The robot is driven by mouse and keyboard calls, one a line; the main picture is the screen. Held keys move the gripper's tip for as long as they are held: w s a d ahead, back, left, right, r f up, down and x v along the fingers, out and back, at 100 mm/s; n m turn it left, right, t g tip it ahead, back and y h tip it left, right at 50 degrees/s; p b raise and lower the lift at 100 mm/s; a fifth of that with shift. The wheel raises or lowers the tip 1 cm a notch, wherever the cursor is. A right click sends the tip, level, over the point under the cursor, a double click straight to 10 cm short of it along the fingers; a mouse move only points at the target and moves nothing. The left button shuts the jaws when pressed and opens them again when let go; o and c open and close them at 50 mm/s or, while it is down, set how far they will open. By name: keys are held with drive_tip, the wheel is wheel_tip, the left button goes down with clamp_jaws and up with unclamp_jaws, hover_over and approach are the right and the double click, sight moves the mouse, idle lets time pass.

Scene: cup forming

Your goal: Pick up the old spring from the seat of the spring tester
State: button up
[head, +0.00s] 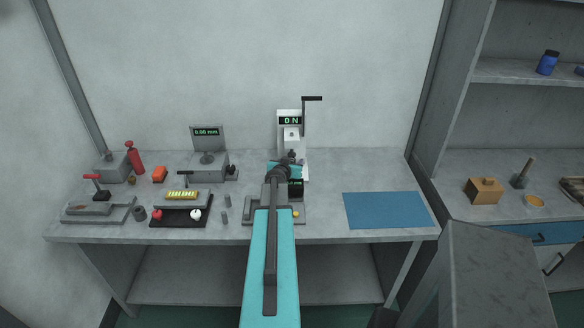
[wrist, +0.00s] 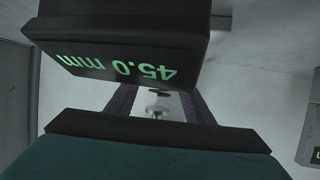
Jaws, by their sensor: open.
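The spring tester (head: 290,122) stands at the back of the bench in the head view, with a green "0 N" display and a black crank handle at its upper right. My gripper (head: 290,158) is in front of its lower part, and my arm hides much of that area. The old spring and the seat cannot be made out in the head view. In the wrist view my open gripper (wrist: 158,108) has a small dark piece and a pale disc between its dark fingers. I cannot tell whether either belongs to the spring or the seat.
A dark box with a green "45.0 mm" display (wrist: 115,45) is close in the wrist view. In the head view, a blue mat (head: 388,210) lies bare at right. Several instruments, a black tray (head: 181,222) and a red bottle (head: 134,160) stand at left.

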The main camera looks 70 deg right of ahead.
drive_tip(key=c, duration=1.1)
drive_tip(key=shift+w+a+r+b, duration=0.1)
drive_tip(key=shift+w+r+b, duration=0.05)
drive_tip(key=shift+r+b, duration=0.2)
